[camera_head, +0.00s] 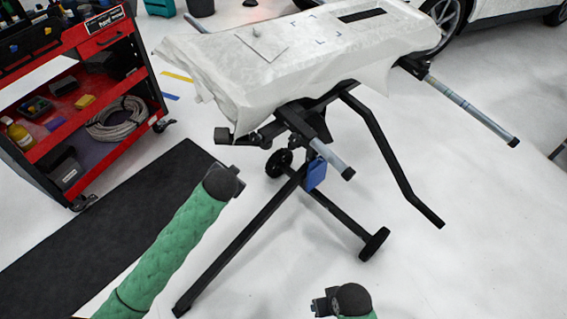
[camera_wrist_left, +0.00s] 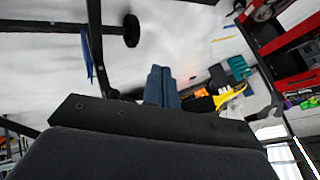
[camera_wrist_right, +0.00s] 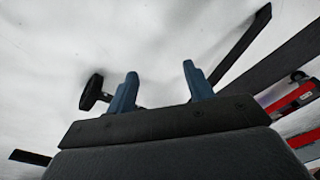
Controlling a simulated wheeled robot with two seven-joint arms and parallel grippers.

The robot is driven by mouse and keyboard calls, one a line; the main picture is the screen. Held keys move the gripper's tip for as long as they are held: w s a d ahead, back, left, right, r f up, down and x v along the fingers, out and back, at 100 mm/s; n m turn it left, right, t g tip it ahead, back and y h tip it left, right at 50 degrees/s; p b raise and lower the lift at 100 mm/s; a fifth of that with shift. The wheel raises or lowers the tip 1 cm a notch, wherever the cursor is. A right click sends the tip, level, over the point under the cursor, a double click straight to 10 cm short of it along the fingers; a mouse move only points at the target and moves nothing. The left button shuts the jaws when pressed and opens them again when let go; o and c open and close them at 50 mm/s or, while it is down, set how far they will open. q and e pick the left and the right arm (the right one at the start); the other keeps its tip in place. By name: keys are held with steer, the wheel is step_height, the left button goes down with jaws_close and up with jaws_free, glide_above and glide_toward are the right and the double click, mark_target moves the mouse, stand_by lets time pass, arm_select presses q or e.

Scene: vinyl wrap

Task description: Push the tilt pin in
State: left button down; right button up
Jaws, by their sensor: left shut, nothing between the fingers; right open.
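A black folding stand (camera_head: 335,205) carries a panel covered in white wrap (camera_head: 290,60). Under the panel is a black joint (camera_head: 303,120), with a short grey tube with a black end cap (camera_head: 332,158) and a blue piece (camera_head: 316,175) below it. I cannot single out the tilt pin. My left gripper (camera_head: 240,182) is left of the stand's joint and apart from it; in the left wrist view its blue fingers (camera_wrist_left: 161,84) are shut together with nothing between them. My right gripper (camera_head: 320,303) is low, right of the stand's leg; its fingers (camera_wrist_right: 158,82) are apart and empty.
A red tool cart (camera_head: 100,70) stands at the left beside a dark mat (camera_head: 110,220). A bent black bar (camera_head: 395,160) and a long grey tube (camera_head: 470,108) stick out on the stand's right. A car (camera_head: 490,12) is behind. The white floor at right is clear.

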arm_select(q)
steer(key=w+a+f+m+t+b, duration=0.25)
steer(key=w+f+m+t, duration=0.2)
steer(key=w, duration=0.65)
arm_select(e)
steer(key=w+a+f+t+y, duration=0.1)
steer(key=w+a+f+t, duration=0.1)
steer(key=f, duration=0.4)
steer(key=w+a+f+t, duration=0.3)
steer(key=f, duration=0.4)
arm_select(q)
steer(key=m+h, duration=1.4)
steer(key=m, duration=0.2)
glide_toward(290, 147)
steer(key=shift+n, duration=0.25)
steer(key=x, duration=0.5)
steer(key=shift+a+f, duration=0.1)
steer(key=shift+f, duration=0.05)
steer(key=shift+x, duration=1)
arm_select(e)
steer(key=w+r+t+y, duration=0.1)
steer(key=w+r+t, duration=0.5)
steer(key=r, duration=0.4)
steer(key=shift+w+a+m+t+y, duration=0.3)
steer(key=shift+w+a+y, duration=0.15)
steer(key=shift+w, duration=0.45)
arm_select(q)
steer(key=shift+w, duration=0.1)
